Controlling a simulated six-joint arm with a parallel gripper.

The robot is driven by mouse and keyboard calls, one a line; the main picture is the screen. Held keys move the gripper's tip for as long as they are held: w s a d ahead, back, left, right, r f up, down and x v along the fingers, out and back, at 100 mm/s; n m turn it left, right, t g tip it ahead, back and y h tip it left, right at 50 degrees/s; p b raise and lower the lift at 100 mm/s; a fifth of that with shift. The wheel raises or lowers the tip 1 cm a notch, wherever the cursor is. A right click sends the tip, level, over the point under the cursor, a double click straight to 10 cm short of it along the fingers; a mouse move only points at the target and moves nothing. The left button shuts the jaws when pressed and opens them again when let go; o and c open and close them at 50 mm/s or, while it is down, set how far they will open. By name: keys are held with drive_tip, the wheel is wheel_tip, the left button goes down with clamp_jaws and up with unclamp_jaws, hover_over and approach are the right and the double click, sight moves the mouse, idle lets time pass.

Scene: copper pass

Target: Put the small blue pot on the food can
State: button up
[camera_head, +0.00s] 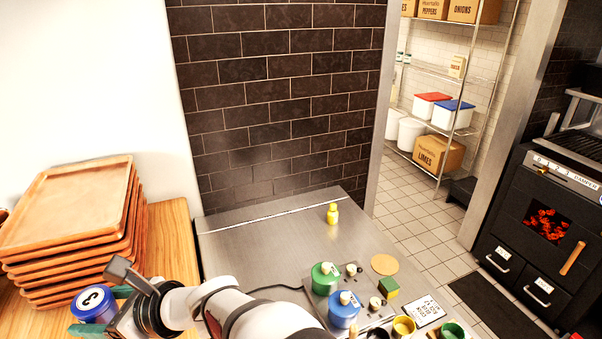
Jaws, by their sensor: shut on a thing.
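My gripper (104,310), with teal fingers, is at the lower left, over the wooden counter beside the tray stack. It is shut on a round blue thing with a white top (92,300) that bears a dark C-like mark. I cannot tell if this is a pot or a can. A blue pot (344,314) with a cream knob stands on the steel table at lower centre, in front of a green pot (322,281) with a similar knob. I cannot make out for certain which thing is the food can.
Stacked copper-coloured trays (70,215) fill the wooden counter (172,240) at left. The steel table (265,248) holds a yellow bottle (332,214), a green-yellow cube (388,287), a yellow cup (403,327) and a green cup (452,330). Its back left part is clear.

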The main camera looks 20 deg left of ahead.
drive_tip(key=shift+f, duration=1.1)
drive_tip(key=shift+f, duration=0.1)
drive_tip(key=o, duration=1.5)
drive_tip(key=shift+w+d+r, duration=0.1)
drive_tip(key=shift+d+r, duration=0.05)
drive_tip(key=shift+r, duration=0.05)
drive_tip(key=v, duration=1.1)
drive_tip(key=s+d+f+n+h, duration=0.1)
drive_tip(key=d+f+n+h, duration=0.2)
drive_tip(key=d, duration=0.9)
drive_tip(key=s+d+f+n+t+h, duration=0.1)
drive_tip(key=s+d+f+n+h, duration=0.1)
drive_tip(key=d, duration=1)
drive_tip(key=s+d+f+n+t+h, duration=0.1)
drive_tip(key=d+f+n+h, duration=0.3)
drive_tip(key=d, duration=0.8)
drive_tip(key=shift+s+d+n+h, duration=0.2)
drive_tip(key=shift+n+h, duration=0.4)
drive_tip(key=shift+h, duration=0.6)
